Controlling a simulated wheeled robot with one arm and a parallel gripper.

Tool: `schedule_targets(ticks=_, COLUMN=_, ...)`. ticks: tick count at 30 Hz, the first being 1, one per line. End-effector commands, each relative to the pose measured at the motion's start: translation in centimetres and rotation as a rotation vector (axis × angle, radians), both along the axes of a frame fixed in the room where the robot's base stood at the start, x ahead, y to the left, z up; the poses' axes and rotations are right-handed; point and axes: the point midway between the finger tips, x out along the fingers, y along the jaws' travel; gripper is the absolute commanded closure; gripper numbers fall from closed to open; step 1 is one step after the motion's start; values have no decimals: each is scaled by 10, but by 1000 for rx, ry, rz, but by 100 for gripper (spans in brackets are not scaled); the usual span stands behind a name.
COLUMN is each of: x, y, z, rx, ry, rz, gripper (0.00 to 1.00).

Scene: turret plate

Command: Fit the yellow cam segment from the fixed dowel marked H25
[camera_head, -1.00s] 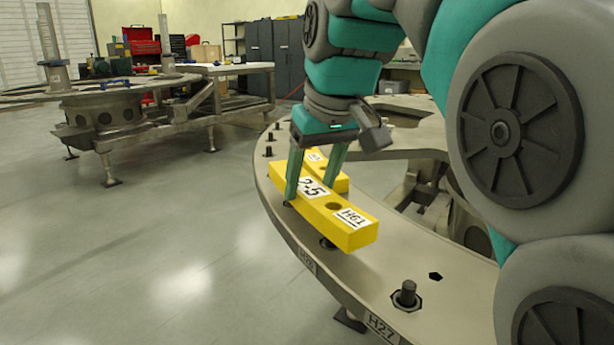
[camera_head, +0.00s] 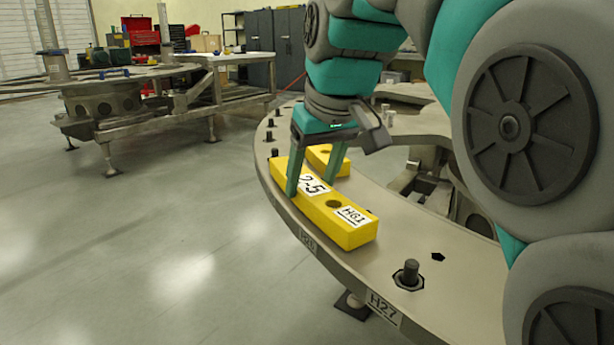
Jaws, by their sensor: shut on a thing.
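A yellow cam segment (camera_head: 345,232), marked 2-5 and H61, lies lengthwise along the curved turret plate (camera_head: 385,265). My gripper (camera_head: 312,187) is shut on it near its far end, one finger on each side. A dark round hole shows in its top between the two labels. Its underside sits at or very close to the plate; I cannot tell if it touches. No dowel shows under it. The label on the rim below it reads about H26, blurred. No H25 mark is readable.
A second yellow block (camera_head: 322,158) is on the plate behind my gripper. A bare dowel (camera_head: 410,272) stands near the H27 label (camera_head: 383,308). More dowels (camera_head: 270,137) stand at the far left of the plate. A second metal stand (camera_head: 130,105) is at the back left.

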Motion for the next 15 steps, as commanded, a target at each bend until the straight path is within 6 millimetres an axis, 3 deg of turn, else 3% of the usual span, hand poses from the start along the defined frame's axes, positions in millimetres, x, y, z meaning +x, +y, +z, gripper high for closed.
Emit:
schedule_targets(ticks=4, x=0, y=0, z=0, rx=0, ry=-1, rz=0, gripper=100)
schedule_targets(ticks=5, x=0, y=0, z=0, rx=0, ry=-1, rz=0, gripper=35)
schedule_targets(ticks=12, x=0, y=0, z=0, rx=0, ry=-1, rz=0, gripper=8)
schedule_targets(ticks=15, x=0, y=0, z=0, rx=0, ry=0, rz=0, gripper=1)
